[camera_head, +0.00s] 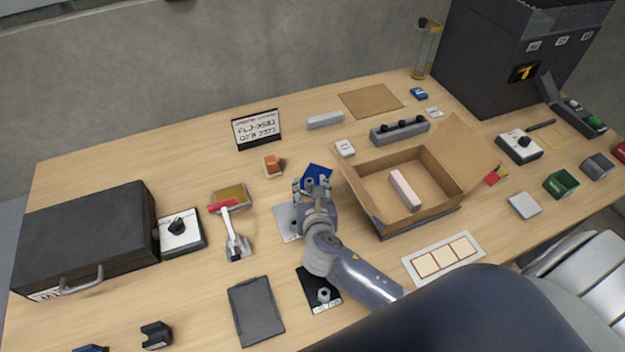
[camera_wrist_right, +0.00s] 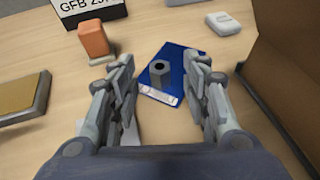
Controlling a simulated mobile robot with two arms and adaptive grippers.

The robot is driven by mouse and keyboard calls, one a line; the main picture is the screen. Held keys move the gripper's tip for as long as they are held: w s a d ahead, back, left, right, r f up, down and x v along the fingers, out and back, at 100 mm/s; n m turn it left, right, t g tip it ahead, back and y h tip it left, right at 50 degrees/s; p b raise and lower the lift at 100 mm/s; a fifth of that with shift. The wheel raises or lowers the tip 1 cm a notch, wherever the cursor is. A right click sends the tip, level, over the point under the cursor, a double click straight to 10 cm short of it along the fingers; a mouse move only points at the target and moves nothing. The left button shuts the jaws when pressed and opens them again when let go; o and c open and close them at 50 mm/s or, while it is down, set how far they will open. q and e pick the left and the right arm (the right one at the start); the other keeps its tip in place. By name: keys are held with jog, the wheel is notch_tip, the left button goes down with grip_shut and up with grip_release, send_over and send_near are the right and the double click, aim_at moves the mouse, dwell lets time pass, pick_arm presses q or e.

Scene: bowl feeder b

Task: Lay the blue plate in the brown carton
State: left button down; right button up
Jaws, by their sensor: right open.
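The blue plate (camera_head: 318,172) lies on the table left of the brown carton (camera_head: 426,216). In the right wrist view the blue plate (camera_wrist_right: 183,63) shows a dark hexagonal post standing on it and a pale label strip along its near edge. My right gripper (camera_head: 312,185) is open at the near side of the plate. In the wrist view its fingers (camera_wrist_right: 160,72) stand on either side of the post, with nothing seen clamped between them. The carton is open and holds a pale pink block (camera_head: 404,190). The carton's wall (camera_wrist_right: 285,75) rises at the right of the wrist view. My left gripper is not in view.
An orange block (camera_head: 272,165) stands left of the plate, and a small white box (camera_head: 344,148) lies behind it. A light grey plate (camera_head: 284,222) lies beside my right gripper. A black plate with a post (camera_head: 321,295) lies nearer. The carton's flap (camera_head: 465,150) stands open.

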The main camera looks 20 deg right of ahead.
jog(key=shift+x, duration=1)
grip_shut()
jog(key=shift+r, duration=0.1)
notch_tip(320, 180, up, 18)
jog(key=p, duration=0.2)
jog(key=s+a+r+m+h, duration=0.1)
jog(key=s+a+r, duration=0.1)
jog(key=s, duration=0.4)
jog(key=s+a+r+m+g+h, duration=0.1)
jog(key=s+a, duration=0.1)
jog(key=s, duration=0.5)
jog(key=shift+s+r+b, duration=0.15)
jog(key=shift+r+b, duration=0.2)
jog(key=shift+r, duration=0.05)
